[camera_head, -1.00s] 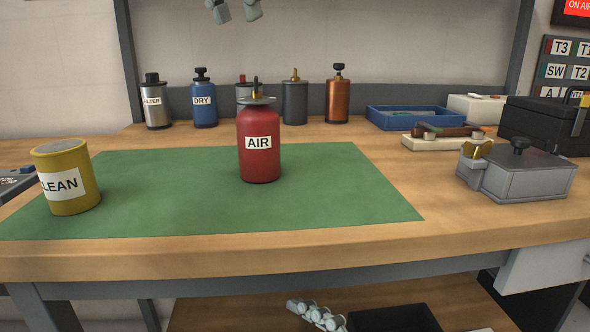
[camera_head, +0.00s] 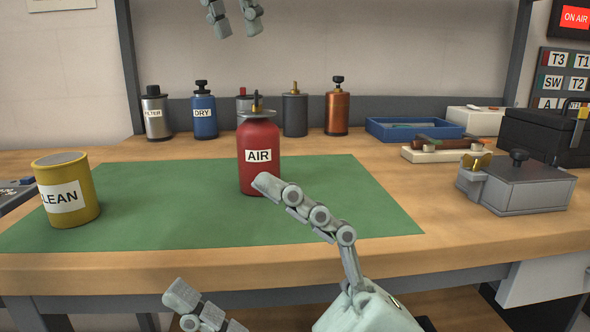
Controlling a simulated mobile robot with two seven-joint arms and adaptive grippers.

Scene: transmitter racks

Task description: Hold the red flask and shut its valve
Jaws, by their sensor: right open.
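The red flask (camera_head: 259,176), labelled AIR, stands upright on the green mat (camera_head: 150,200). My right gripper (camera_head: 222,240) is spread wide and empty at the front, below the flask in the picture. Its upper finger overlaps the flask's lower front; I cannot tell whether it touches. My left gripper (camera_head: 238,32) hangs high above the back of the bench, fingers pointing down and apart, nothing between them. Its upper part is cut off.
A yellow CLEAN can (camera_head: 68,190) stands on the mat's left. Several canisters line the back, including a blue DRY one (camera_head: 204,117) and a copper one (camera_head: 337,112). A blue tray (camera_head: 413,129) and grey metal box (camera_head: 520,188) stand right. The mat beside the flask is clear.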

